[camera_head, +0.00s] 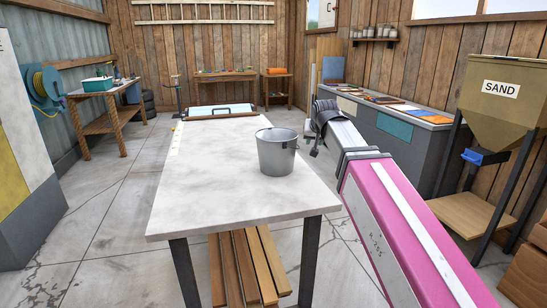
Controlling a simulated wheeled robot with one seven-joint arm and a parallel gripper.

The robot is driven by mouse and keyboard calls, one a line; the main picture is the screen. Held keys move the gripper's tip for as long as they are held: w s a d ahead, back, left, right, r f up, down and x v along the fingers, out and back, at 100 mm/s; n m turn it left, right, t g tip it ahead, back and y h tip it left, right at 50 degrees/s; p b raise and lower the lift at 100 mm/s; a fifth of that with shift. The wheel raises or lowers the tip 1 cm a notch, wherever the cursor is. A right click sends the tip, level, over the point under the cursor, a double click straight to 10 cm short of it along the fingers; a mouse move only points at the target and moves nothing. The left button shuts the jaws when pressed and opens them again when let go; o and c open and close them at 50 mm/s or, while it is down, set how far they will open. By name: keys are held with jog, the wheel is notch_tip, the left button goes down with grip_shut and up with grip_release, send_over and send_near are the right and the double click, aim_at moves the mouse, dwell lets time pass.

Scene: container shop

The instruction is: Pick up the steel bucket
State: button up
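The steel bucket (276,153) stands upright on the pale worktable (200,190), near its right edge. It is grey metal, and its rim faces up. My pink and grey arm reaches in from the lower right. My gripper (314,152) is at the arm's far end, just right of the bucket and apart from it in the picture. The gripper is small and dark, and I cannot make out whether its fingers are open or shut. Nothing hides the bucket.
Wooden planks (240,265) rest under the table. A grey counter (390,140) runs along the right wall. A sand hopper (505,90) stands at the right. The floor left of the table is clear.

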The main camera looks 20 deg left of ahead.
aim_at(297, 135)
jog(key=s+a+r, duration=0.1)
jog(key=a+r, duration=0.4)
jog(key=r, duration=0.1)
jog(key=shift+t+y, duration=0.4)
jog(key=x, duration=0.5)
jog(key=shift+w+f, duration=0.15)
jog(key=shift+f, duration=0.05)
jog(key=shift+w+x, duration=0.2)
jog(key=shift+x, duration=2.35)
jog(key=shift+r, duration=0.25)
grip_shut()
